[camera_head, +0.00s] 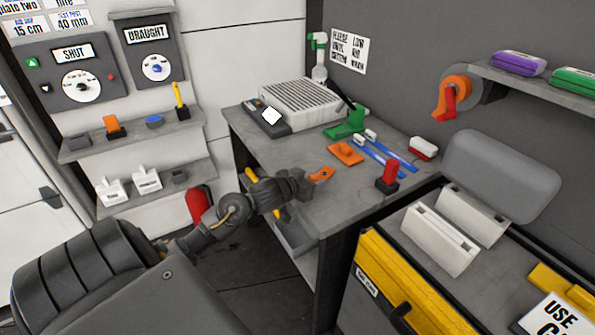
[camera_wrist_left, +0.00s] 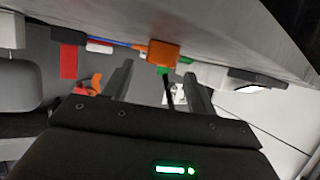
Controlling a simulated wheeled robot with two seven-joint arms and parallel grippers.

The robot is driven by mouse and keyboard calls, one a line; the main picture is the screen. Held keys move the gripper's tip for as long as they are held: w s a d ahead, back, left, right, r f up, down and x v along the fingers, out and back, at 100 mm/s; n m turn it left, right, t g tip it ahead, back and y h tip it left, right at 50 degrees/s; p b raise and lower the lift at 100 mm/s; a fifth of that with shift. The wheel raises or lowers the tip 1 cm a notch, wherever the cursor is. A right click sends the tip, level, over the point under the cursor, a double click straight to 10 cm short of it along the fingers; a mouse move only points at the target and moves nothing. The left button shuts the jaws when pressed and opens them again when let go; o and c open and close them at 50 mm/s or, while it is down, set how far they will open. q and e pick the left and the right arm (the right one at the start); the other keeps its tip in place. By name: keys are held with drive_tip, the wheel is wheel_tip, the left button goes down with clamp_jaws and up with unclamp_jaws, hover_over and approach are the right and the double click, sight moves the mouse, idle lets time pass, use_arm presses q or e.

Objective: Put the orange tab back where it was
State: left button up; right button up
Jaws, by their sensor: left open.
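A flat orange tab (camera_head: 321,174) with a small dark mark lies at the near left edge of the grey table (camera_head: 345,190). My left gripper (camera_head: 308,186) is at that edge, just left of the tab, open and with nothing between its fingers. In the left wrist view the table appears at the top, and an orange piece (camera_wrist_left: 163,53), probably this tab, shows ahead of the open fingers (camera_wrist_left: 158,80). I cannot tell whether a finger touches it. A second orange piece (camera_head: 346,153), blockier, lies further back on the table. My right gripper is not in view.
Blue-handled tools (camera_head: 385,158), a green holder (camera_head: 346,124) and a red block on a black base (camera_head: 388,175) stand on the table. A grey ribbed machine (camera_head: 300,103) is behind. A yellow-fronted cabinet (camera_head: 395,290) is at the right. Shelves (camera_head: 135,140) line the left wall.

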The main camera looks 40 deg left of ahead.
use_arm(q)
drive_tip(key=p+v, duration=0.1)
drive_tip(key=v, duration=0.8)
drive_tip(key=shift+s, duration=0.2)
drive_tip(key=shift+r, duration=0.1)
